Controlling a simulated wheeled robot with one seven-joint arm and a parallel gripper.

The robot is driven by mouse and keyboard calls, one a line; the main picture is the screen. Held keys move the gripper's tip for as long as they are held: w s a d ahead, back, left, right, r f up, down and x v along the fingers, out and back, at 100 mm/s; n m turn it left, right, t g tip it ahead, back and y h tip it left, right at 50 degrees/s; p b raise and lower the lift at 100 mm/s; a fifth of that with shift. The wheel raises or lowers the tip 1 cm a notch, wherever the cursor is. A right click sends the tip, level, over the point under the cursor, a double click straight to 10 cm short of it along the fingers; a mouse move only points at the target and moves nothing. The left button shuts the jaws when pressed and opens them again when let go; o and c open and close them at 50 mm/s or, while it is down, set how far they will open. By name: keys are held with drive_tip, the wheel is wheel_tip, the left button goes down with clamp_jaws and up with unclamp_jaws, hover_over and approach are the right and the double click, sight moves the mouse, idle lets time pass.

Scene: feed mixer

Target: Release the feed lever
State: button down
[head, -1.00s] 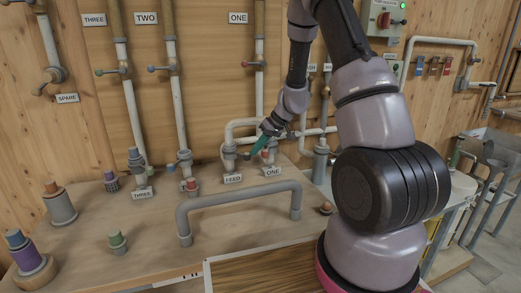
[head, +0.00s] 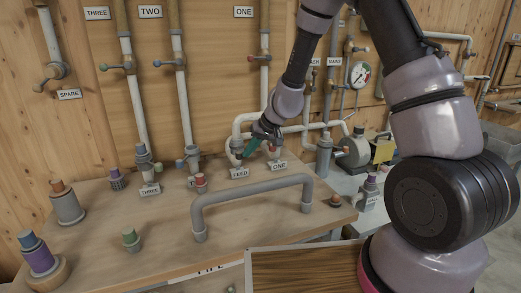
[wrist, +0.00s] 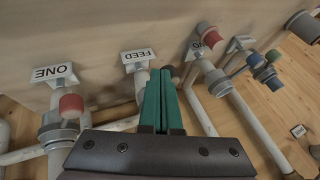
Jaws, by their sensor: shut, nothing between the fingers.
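The FEED label (head: 239,173) sits on the bench at the foot of a short grey pipe stub; the same FEED label (wrist: 138,56) shows in the wrist view with the grey feed pipe (wrist: 142,84) behind it. My gripper (head: 246,154) has green fingers and points down just right of the feed stub. In the wrist view my gripper (wrist: 165,78) is shut and empty, its fingers beside the feed pipe. A dark bluish tip shows at the fingertips, partly hidden; I cannot tell whether it is the feed lever or whether they touch.
The ONE outlet with a red cap (wrist: 71,105) stands close to the fingers. A grey handrail-like pipe (head: 250,187) arches over the bench in front. Wall pipes carry the THREE, TWO and ONE labels (head: 243,12). A gauge (head: 360,74) is at right.

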drive_tip(key=shift+s+a, duration=0.25)
drive_tip(key=shift+a, duration=1.1)
drive_tip(key=shift+s+a, duration=0.2)
drive_tip(key=shift+a, duration=1.1)
drive_tip(key=shift+r, duration=0.1)
drive_tip(key=s+d+r, duration=0.1)
drive_tip(key=s+r, duration=0.4)
drive_tip(key=r, duration=0.3)
drive_tip(key=shift+s, duration=0.25)
drive_tip(key=shift+r, duration=0.15)
